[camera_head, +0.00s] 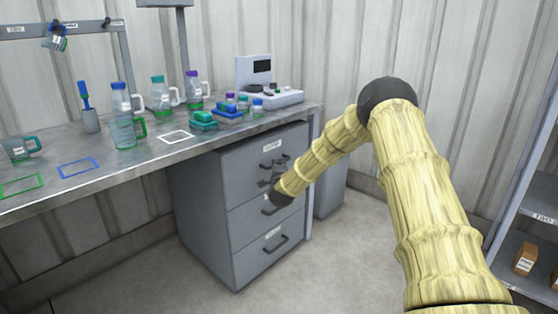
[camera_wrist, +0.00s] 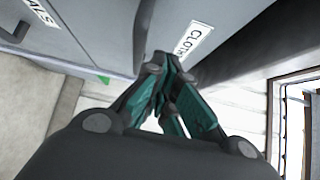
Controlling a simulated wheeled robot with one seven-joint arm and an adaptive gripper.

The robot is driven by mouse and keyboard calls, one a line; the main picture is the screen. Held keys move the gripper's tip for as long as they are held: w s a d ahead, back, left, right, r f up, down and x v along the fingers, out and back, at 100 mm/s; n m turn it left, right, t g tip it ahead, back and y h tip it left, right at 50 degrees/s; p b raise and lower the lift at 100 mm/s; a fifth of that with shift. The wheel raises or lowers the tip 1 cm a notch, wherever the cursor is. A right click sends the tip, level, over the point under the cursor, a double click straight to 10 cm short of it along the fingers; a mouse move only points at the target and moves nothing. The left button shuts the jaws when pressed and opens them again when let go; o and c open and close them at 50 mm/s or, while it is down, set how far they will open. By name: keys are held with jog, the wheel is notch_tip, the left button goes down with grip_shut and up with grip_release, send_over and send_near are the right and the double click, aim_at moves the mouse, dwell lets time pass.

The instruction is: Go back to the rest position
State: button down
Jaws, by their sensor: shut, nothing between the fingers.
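My gripper (camera_wrist: 163,65) is shut and empty in the wrist view, its green-padded fingers together near a drawer label reading "CLOTH" (camera_wrist: 192,38). In the head view the gripper (camera_head: 269,183) is small and dark, in front of the grey drawer cabinet (camera_head: 205,205). My arm reaches forward and bends down to the left toward the cabinet front. The drawers look shut. I cannot tell whether the fingers touch the cabinet.
The metal workbench (camera_head: 120,170) above the cabinet holds bottles, a jug (camera_head: 20,147), several stacked boxes (camera_head: 205,120) and a white device (camera_head: 270,95). A shelf unit (camera_head: 535,212) with small boxes stands at right. The floor (camera_head: 345,260) between looks clear.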

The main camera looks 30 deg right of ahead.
jog(key=s+d+v, duration=0.1)
jog(key=v, duration=0.6)
jog(key=s+a+f+n+g+y, duration=0.25)
jog(key=s+a+f+n, duration=0.35)
jog(key=a+f, duration=0.4)
jog(key=s+a+f+n+g+y, duration=0.2)
jog(key=s+a+f+n+y, duration=0.2)
jog(key=s+a+f, duration=0.65)
jog(key=s+a+f+n+g+y, duration=0.1)
jog(key=s+a+f+n+g, duration=0.25)
jog(key=s+f, duration=0.55)
jog(key=s+a+f+n+g+y, duration=0.15)
jog(key=s+a+f+n, duration=0.35)
jog(key=s, duration=0.6)
jog(key=s+a+f+n+g+p, duration=0.15)
jog(key=s+n+g, duration=0.45)
jog(key=s, duration=1.8)
notch_tip(320, 180, up, 23)
jog(key=m+p, duration=0.1)
jog(key=p, duration=2.3)
jog(key=shift+w, duration=0.45)
jog(key=shift+a, duration=0.15)
